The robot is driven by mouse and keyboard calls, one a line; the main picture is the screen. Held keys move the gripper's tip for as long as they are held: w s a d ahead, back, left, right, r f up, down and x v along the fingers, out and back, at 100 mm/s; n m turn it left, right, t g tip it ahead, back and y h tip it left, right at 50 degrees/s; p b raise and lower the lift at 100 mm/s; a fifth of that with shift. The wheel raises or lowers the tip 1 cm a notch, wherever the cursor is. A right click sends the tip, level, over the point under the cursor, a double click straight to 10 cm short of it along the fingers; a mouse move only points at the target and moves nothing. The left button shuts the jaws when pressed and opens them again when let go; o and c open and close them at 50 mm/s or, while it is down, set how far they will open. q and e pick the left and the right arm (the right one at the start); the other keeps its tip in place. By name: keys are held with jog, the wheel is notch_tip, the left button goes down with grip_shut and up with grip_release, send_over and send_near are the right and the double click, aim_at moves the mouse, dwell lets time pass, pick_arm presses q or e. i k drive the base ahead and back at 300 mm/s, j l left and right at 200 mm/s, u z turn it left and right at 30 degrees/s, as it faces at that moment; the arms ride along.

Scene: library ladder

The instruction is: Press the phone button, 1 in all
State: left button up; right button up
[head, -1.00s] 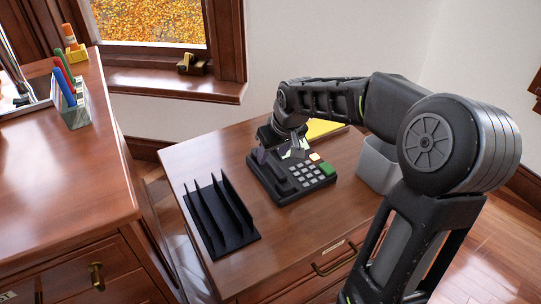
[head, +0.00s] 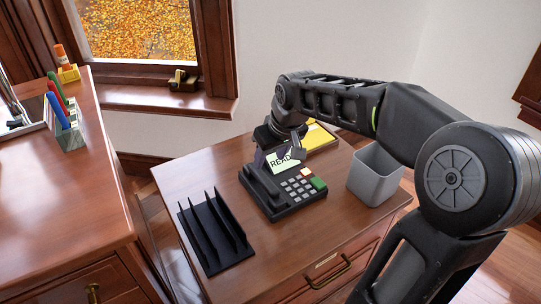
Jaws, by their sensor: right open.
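The phone (head: 284,204) is a dark desk set on the brown cabinet top. It has a handset on its left, a keypad of pale keys, a green button (head: 319,184) at the right and a small orange-yellow button (head: 306,172) above the keypad. Its lit screen (head: 281,161) shows text starting "READ", partly covered. My right gripper (head: 274,155) hangs over the back of the phone, in front of the screen. It is open and empty; I cannot tell whether it touches the phone. My left gripper is not in view.
A black slotted rack (head: 215,234) stands left of the phone. A grey bin (head: 375,175) stands to the right, and a yellow-topped tray (head: 320,137) lies behind. A pen holder (head: 66,131) is on the left desk (head: 55,195). The cabinet top in front of the phone is clear.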

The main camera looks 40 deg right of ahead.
aim_at(319, 184)
jog(key=k, duration=1)
